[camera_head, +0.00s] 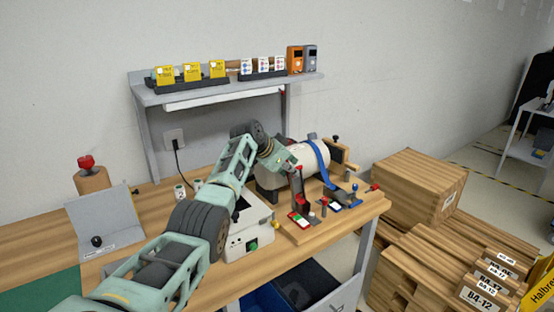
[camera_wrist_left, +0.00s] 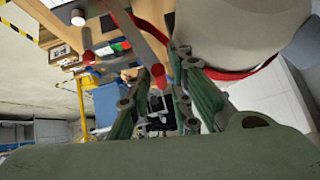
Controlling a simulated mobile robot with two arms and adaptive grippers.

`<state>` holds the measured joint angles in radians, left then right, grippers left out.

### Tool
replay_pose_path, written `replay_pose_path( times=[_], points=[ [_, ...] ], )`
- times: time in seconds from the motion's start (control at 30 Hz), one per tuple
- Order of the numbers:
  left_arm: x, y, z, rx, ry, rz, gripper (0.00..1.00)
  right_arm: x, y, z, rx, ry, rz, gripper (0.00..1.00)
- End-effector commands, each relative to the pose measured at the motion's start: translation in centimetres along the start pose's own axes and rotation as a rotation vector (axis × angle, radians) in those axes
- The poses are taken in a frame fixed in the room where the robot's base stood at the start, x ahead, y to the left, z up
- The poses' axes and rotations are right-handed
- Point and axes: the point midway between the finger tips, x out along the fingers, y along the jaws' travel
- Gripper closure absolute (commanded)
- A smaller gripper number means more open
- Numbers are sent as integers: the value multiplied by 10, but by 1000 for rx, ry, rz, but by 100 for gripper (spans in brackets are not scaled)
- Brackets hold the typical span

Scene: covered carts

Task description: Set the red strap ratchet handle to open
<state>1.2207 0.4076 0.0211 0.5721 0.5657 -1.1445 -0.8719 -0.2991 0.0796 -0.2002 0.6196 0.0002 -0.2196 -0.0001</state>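The red strap ratchet (camera_head: 302,212) is on the wooden bench top, in front of the white cylinder. Its dark handle stands up steeply, and its upper end is close below my left gripper (camera_head: 287,163). In the left wrist view the handle's red grip end (camera_wrist_left: 158,75) shows between and beyond the fingers of my left gripper (camera_wrist_left: 155,92). These fingers are spread, with a gap around the grip end; I cannot tell whether they touch it. The red strap (camera_wrist_left: 235,73) curves along the white cylinder (camera_wrist_left: 240,30). My right gripper is not in view.
The blue strap (camera_head: 320,165) wraps the cylinder to the right, with its blue ratchet (camera_head: 345,195) near the red one. A white box with buttons (camera_head: 245,235) stands left of them. A shelf (camera_head: 230,90) stands behind. Wooden crates (camera_head: 420,185) stand right of the bench.

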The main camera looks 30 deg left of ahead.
Motion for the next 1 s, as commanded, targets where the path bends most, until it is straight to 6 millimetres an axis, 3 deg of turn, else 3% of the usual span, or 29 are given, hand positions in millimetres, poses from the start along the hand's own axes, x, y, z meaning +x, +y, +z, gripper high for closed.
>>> replay_pose_path(
  times=[0.6, 1.0],
  points=[
    [-85, 1, 1, 3, -2, 0, 81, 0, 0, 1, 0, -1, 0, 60],
    [-98, 2, 1, 2, -4, 2, 81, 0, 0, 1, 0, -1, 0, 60]
  ],
)
